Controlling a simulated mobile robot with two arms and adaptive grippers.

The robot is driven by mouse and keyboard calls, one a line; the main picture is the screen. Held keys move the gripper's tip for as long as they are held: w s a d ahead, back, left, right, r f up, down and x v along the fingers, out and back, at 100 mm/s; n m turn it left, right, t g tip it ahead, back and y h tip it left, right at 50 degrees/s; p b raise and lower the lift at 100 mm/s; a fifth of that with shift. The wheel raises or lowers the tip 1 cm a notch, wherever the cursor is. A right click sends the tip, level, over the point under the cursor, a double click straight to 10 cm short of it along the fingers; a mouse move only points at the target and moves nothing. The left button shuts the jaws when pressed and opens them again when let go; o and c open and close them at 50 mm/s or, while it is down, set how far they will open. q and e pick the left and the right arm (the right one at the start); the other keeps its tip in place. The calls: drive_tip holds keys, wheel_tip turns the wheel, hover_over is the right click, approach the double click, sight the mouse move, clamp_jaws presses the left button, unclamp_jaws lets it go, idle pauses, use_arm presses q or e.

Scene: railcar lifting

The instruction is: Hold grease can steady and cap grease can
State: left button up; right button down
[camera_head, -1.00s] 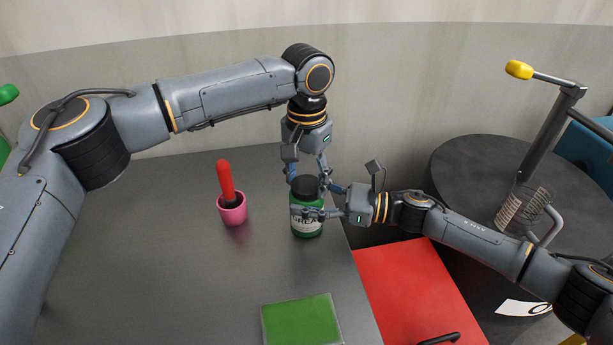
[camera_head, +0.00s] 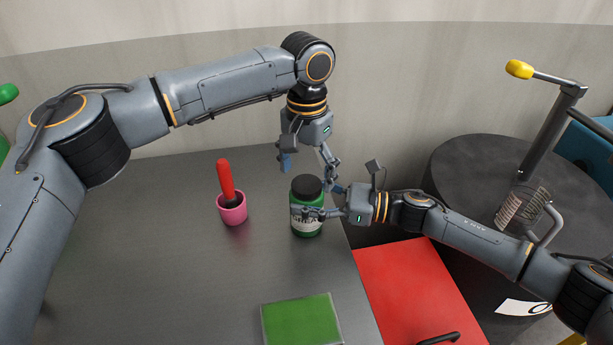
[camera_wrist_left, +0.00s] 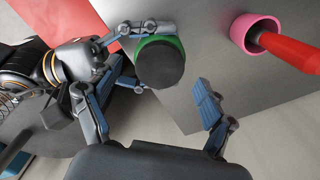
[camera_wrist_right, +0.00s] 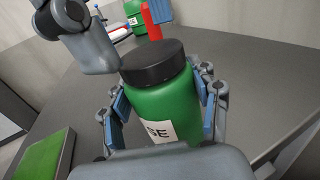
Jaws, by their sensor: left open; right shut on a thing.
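The green grease can (camera_head: 308,222) stands upright near the right edge of the grey table. Its black cap (camera_head: 307,185) sits on top of it. In the right wrist view the can (camera_wrist_right: 168,105) is between the fingers of my right gripper, with the black cap (camera_wrist_right: 152,62) on it. My right gripper (camera_head: 320,212) is shut around the can's body from the right. My left gripper (camera_head: 308,160) is open and empty, pointing down just above the cap. The left wrist view shows the cap (camera_wrist_left: 160,65) from above, between the spread left fingers (camera_wrist_left: 145,95) and apart from them.
A pink cup (camera_head: 233,210) with a red-handled brush (camera_head: 225,178) stands left of the can. A green pad (camera_head: 302,320) lies at the table's front. A red surface (camera_head: 415,285) and a dark drum (camera_head: 480,170) are to the right. The table's left part is clear.

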use_arm(q)
wheel_tip(320, 180, up, 10)
drive_tip(key=shift+r, duration=0.2)
use_arm(e)
drive_tip(key=shift+c, duration=1.3)
unclamp_jaws()
drive_tip(key=shift+d, duration=0.1)
drive_tip(key=s+d, duration=0.2)
drive_tip(key=d, duration=0.9)
drive_tip(key=shift+s+d, duration=0.15)
drive_tip(key=shift+d, duration=0.15)
use_arm(q)
drive_tip(key=shift+f, duration=0.1)
